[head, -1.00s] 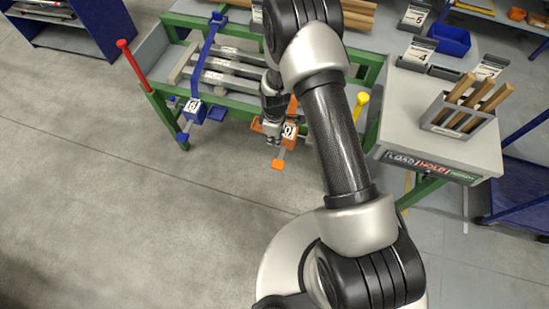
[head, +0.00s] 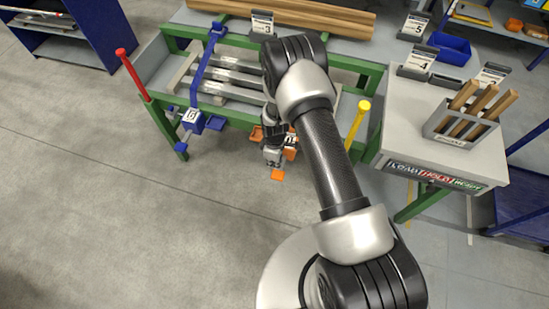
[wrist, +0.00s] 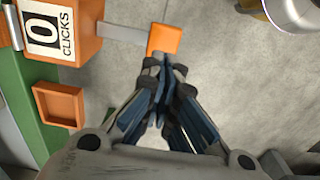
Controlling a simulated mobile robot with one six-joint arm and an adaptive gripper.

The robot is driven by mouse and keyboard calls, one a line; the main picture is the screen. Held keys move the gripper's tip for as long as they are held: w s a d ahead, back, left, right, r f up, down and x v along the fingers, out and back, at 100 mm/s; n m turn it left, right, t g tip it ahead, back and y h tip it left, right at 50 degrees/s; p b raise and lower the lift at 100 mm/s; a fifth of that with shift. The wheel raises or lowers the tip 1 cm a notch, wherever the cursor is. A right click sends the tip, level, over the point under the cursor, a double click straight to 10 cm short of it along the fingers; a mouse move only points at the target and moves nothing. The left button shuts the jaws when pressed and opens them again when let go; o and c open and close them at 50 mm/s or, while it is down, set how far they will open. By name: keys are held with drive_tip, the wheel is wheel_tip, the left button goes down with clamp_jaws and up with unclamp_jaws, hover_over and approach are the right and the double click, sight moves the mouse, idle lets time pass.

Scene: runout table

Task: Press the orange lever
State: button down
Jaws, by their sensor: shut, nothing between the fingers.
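The orange lever ends in a square orange pad (wrist: 165,40) on a grey metal arm, which sticks out from an orange housing at the table's front edge. The pad also shows in the head view (head: 277,175), just below my gripper (head: 272,158). In the wrist view my gripper (wrist: 166,66) is shut and empty, with its fingertips over the near edge of the pad. I cannot tell whether they touch it. The orange housing (wrist: 75,50) carries a label reading "0 CLICKS". In the head view my arm and gripper hide most of the housing.
A blue clamp (head: 192,120) with its own label stands on the left of the green-framed table (head: 232,122). A red post (head: 132,72) and a yellow post (head: 357,122) rise at the table's ends. An orange tray (wrist: 60,104) sits beside the housing. The floor in front is clear.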

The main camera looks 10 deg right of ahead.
sight(275, 173)
wheel_tip(275, 173, down, 6)
drive_tip(key=shift+r+b, duration=0.25)
drive_tip(key=shift+b, duration=0.5)
